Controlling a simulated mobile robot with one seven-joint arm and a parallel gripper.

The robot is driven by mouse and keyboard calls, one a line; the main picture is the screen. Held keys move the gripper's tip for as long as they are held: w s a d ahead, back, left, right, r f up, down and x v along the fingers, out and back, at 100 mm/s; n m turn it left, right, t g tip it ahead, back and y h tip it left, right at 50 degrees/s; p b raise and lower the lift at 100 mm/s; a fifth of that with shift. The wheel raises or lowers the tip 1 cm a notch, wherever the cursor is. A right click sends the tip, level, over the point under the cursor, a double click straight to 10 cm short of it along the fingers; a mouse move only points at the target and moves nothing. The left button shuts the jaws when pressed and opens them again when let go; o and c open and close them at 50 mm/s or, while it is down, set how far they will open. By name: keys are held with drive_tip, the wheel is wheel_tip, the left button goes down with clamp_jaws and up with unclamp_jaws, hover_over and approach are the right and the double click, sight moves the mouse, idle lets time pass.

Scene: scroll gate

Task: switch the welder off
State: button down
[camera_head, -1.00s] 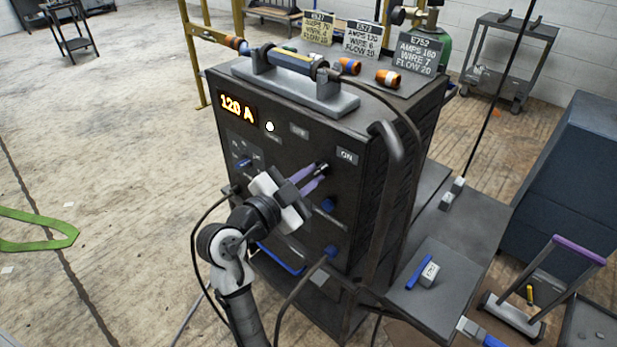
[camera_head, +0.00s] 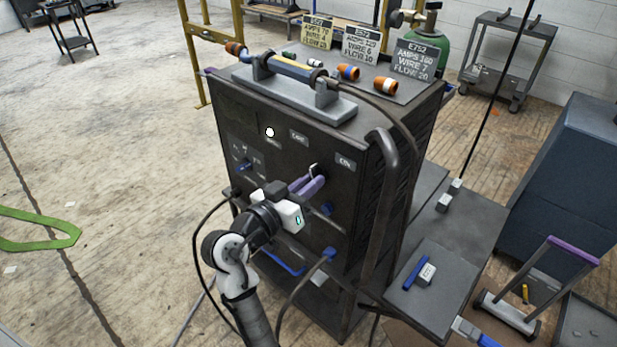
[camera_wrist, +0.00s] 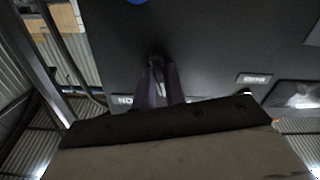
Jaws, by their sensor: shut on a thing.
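The welder (camera_head: 228,150) is a dark upright cabinet with knobs, labels and a display window (camera_head: 237,112) on its front panel. The display is dark, with no digits showing. My gripper (camera_head: 313,180) is at the front panel, with its purple fingers shut on the metal switch lever (camera_head: 314,168) below the label at the upper right. In the wrist view the lever (camera_wrist: 157,64) lies between the fingertips (camera_wrist: 158,82), and the ON label (camera_wrist: 125,99) appears inverted nearby. The fingers hide much of the lever and its base.
A torch (camera_head: 290,68) rests on a stand on top of the welder, beside orange nozzles (camera_head: 385,86) and setting cards (camera_head: 415,58). A bent pipe handle (camera_head: 390,160) runs down the right edge. A cable (camera_head: 300,284) hangs below my gripper. A blue cabinet (camera_head: 565,180) stands at right.

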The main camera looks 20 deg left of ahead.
drive_tip(key=n+p, duration=0.3)
drive_tip(key=n, duration=0.1)
drive_tip(key=shift+n, duration=0.4)
idle(0.4)
drive_tip(key=c, duration=1.5)
unclamp_jaws()
drive_tip(key=shift+o, duration=0.2)
drive_tip(key=b+v, duration=0.2)
drive_tip(key=v, duration=1.2)
drive_tip(key=shift+w, duration=0.1)
